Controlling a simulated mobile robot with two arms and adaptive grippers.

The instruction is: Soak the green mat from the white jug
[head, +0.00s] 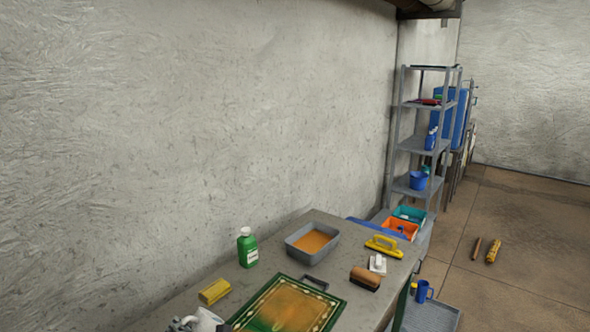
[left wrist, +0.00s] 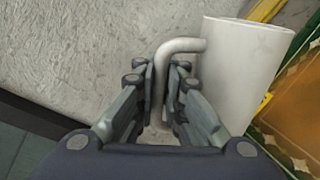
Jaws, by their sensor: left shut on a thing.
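The green mat (head: 258,322) lies on the bench, with a patterned border and a brown-gold middle; its edge also shows at the right of the left wrist view (left wrist: 301,107). The white jug (head: 208,318) is at the bottom edge of the head view, left of the mat and partly cut off. My left gripper (head: 183,324) is at the jug's left side. In the left wrist view, its fingers (left wrist: 160,85) are shut on the handle of the white jug (left wrist: 243,72). The jug's contents are hidden. My right gripper is not in view.
A yellow sponge (head: 214,291), green bottle (head: 248,250) and grey tray (head: 296,252) line the wall side of the bench. A wooden brush (head: 365,279), a white-handled tool (head: 377,264) and a yellow-handled one (head: 384,247) lie beyond the mat. Metal shelves (head: 416,142) stand behind.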

